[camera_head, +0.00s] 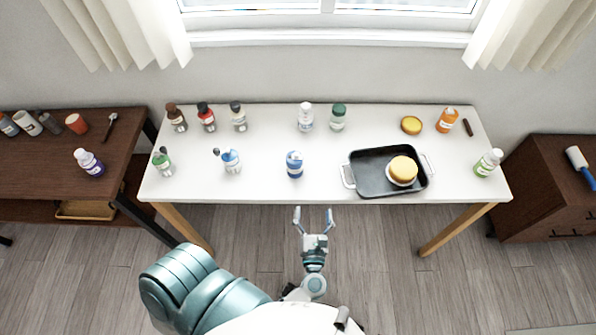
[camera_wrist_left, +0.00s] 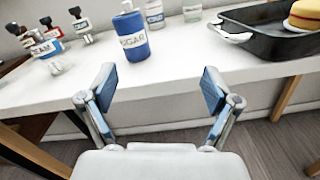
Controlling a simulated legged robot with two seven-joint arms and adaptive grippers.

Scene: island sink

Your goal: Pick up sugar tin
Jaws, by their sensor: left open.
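The sugar tin (camera_head: 294,165) is a blue tin with a white label band, standing upright near the front edge of the white table. In the left wrist view the tin (camera_wrist_left: 133,38) shows its "SUGAR" label and stands beyond my fingers, between their directions. My left gripper (camera_head: 313,211) is open and empty, just in front of the table's front edge, with a gap to the tin. Its two spread fingers (camera_wrist_left: 158,92) also show in the left wrist view. My right gripper does not show in either view.
A black tray (camera_head: 361,183) with a cake (camera_head: 402,169) stands right of the tin. Several bottles line the back of the white table (camera_head: 260,190). Its front middle beside the tin is clear.

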